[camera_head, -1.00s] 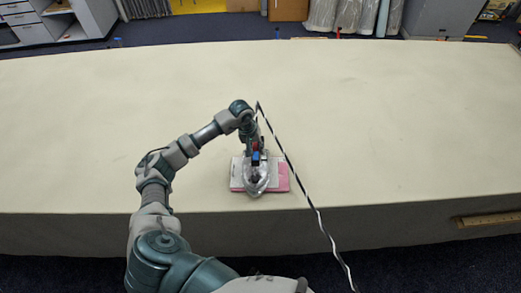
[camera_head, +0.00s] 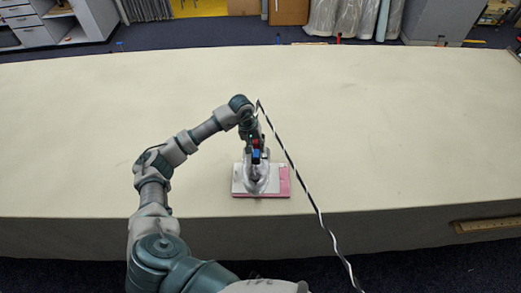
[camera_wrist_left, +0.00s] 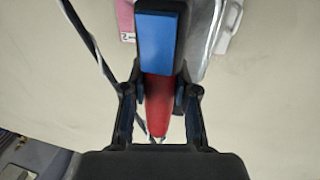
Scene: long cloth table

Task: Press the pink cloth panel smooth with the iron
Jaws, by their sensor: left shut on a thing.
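The pink cloth panel (camera_head: 284,183) lies near the table's front edge, with a pale grey-white area (camera_head: 238,183) covering much of it. Its pink corner shows in the left wrist view (camera_wrist_left: 125,14). The iron (camera_head: 257,184) has a silvery, clear-looking body and a red and blue handle. It stands over the middle of the panel; its contact with the cloth is hidden under its body. My left gripper (camera_head: 256,147) is shut on the iron's handle from above. In the left wrist view, the red handle part (camera_wrist_left: 157,105) sits between the fingers. My right gripper is not in view.
A black-and-white cord (camera_head: 300,176) runs from near my left wrist down to the right, past the table's front edge. The cream cloth table (camera_head: 400,120) is otherwise clear. A wooden ruler (camera_head: 487,222) is at the front right side. Cabinets and wrapped rolls stand beyond the table.

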